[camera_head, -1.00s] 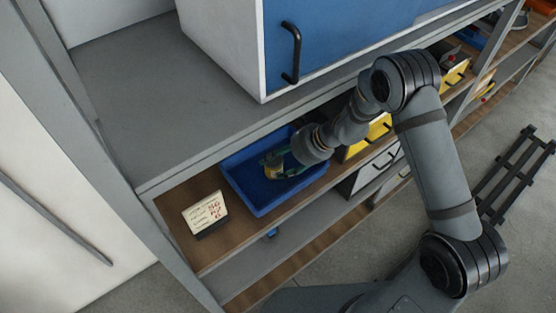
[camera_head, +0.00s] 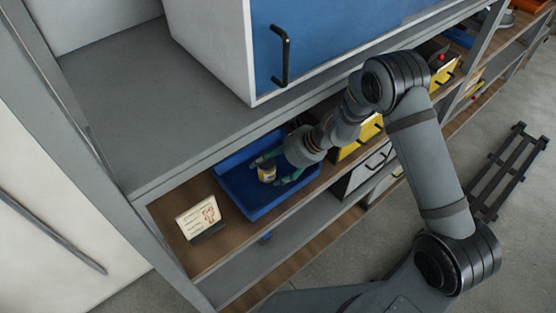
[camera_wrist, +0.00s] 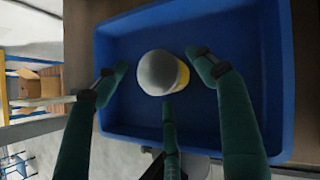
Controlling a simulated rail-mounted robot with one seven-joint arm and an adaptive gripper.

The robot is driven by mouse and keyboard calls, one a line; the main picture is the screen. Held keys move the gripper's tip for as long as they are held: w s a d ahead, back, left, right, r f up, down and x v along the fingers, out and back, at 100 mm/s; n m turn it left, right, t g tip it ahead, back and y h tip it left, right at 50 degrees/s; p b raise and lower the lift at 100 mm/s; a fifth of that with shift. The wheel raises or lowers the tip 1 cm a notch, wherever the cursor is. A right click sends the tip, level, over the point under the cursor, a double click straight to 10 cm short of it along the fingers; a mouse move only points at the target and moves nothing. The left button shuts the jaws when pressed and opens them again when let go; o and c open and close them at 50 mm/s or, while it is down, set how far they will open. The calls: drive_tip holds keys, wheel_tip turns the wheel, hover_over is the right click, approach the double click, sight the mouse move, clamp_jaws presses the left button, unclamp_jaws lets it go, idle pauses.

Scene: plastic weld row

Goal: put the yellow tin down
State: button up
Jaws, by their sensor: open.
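The yellow tin (camera_head: 267,173) stands in the blue tray (camera_head: 246,208) on the wooden shelf. In the wrist view the tin (camera_wrist: 163,73) shows its grey-white round end, with a yellow side at the right, over the floor of the blue tray (camera_wrist: 197,28). My gripper (camera_head: 272,171) reaches into the tray from the right. Its green fingers (camera_wrist: 158,80) are spread open around the tin. Gaps show between the tin and the left and right fingers; whether the middle finger touches it I cannot tell.
A card sign (camera_head: 199,218) stands on the shelf left of the tray. Yellow (camera_head: 362,137) and white (camera_head: 369,166) bins sit to the right. A grey upper shelf (camera_head: 150,100) with a blue-fronted cabinet (camera_head: 325,35) overhangs the tray.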

drive_tip(key=shift+d+r, duration=0.3)
drive_tip(key=shift+r, duration=0.15)
drive_tip(key=v, duration=1.1)
drive_tip(key=shift+s+b, duration=0.15)
drive_tip(key=shift+b, duration=0.2)
drive_tip(key=shift+d, duration=0.1)
drive_tip(key=shift+c, duration=0.6)
